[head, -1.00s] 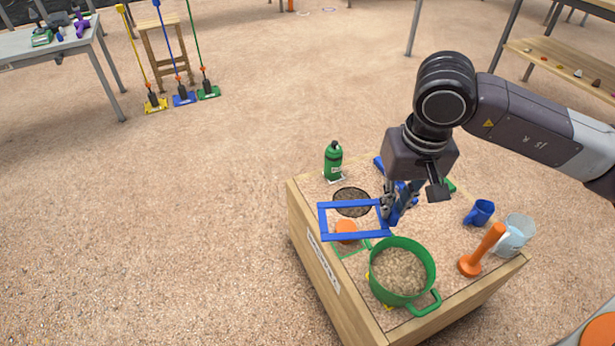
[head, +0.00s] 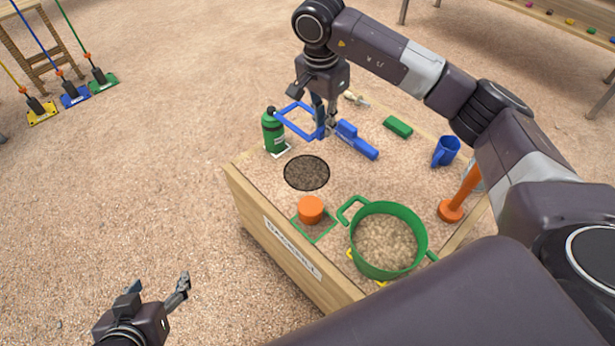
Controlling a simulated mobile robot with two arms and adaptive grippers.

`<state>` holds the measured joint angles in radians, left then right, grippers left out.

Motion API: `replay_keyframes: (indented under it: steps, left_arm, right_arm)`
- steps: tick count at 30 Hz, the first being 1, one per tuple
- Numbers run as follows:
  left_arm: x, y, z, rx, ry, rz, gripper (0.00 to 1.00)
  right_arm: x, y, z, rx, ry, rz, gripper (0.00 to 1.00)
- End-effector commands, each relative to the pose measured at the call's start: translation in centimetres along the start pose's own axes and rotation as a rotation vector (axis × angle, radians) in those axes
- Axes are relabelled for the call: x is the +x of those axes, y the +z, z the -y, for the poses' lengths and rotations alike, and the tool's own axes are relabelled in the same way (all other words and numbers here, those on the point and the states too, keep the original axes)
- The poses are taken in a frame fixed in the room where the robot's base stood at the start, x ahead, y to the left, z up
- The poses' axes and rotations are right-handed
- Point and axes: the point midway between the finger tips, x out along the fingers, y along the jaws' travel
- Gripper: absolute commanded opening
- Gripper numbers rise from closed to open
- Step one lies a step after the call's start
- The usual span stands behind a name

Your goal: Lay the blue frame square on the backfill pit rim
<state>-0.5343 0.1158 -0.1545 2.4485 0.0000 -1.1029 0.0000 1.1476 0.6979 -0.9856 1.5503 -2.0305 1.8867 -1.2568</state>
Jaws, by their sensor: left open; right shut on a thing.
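My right gripper (head: 325,118) is shut on one side of the open blue frame (head: 291,127) and holds it above the back left of the wooden bench. The backfill pit (head: 306,173) is a round, dark, soil-filled opening in the bench top. In the head view the frame is above and behind the pit, not over it. Its left corner overlaps the top of the green bottle (head: 273,132); I cannot tell if they touch. My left gripper (head: 156,287) is open and empty over the ground, left of the bench.
An orange cylinder (head: 311,208) stands by a green square outline in front of the pit.

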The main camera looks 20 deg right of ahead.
Motion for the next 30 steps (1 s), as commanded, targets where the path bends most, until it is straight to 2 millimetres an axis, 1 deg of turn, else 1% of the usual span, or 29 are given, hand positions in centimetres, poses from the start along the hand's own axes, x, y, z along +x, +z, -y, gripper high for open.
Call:
replay_keyframes:
  steps: [2, 5, 10, 14, 18, 24, 27, 30]
  left_arm:
    - [-0.1, -0.7, -0.1, 0.001, 0.001, -0.027, 0.64]
    - [0.0, -2.3, -0.2, 0.002, 0.005, -0.096, 0.64]
    - [-0.1, -6.7, -0.8, 0.004, 0.016, -0.28, 0.64]
    - [-0.8, -10.1, -1.2, 0.004, 0.025, -0.431, 0.64]
    - [-2.2, -13.6, -1.7, 0.003, 0.035, -0.596, 0.64]
    - [-5.1, -17.7, -2.3, 0.0, 0.05, -0.82, 0.64]
    - [-6.3, -18.9, -2.5, -0.002, 0.054, -0.896, 0.64]
    - [-7.1, -19.6, -2.5, -0.003, 0.057, -0.939, 0.64]
  right_arm:
    - [0.8, -0.1, 0.0, 0.022, 0.005, 0.0, 0.0]
    - [2.3, 0.0, -0.1, 0.028, 0.009, 0.001, 0.0]
    - [5.8, 0.5, -0.1, 0.026, 0.009, 0.001, 0.0]
    - [8.4, 0.8, -0.1, 0.024, 0.009, 0.001, 0.0]
    - [11.2, 1.2, -0.1, 0.025, 0.008, 0.0, 0.0]
    - [14.8, 1.6, -0.1, 0.023, 0.006, 0.001, 0.0]
    - [15.8, 1.7, -0.1, 0.025, 0.006, 0.0, 0.0]
    - [16.3, 1.7, -0.1, 0.024, 0.005, -0.001, 0.0]
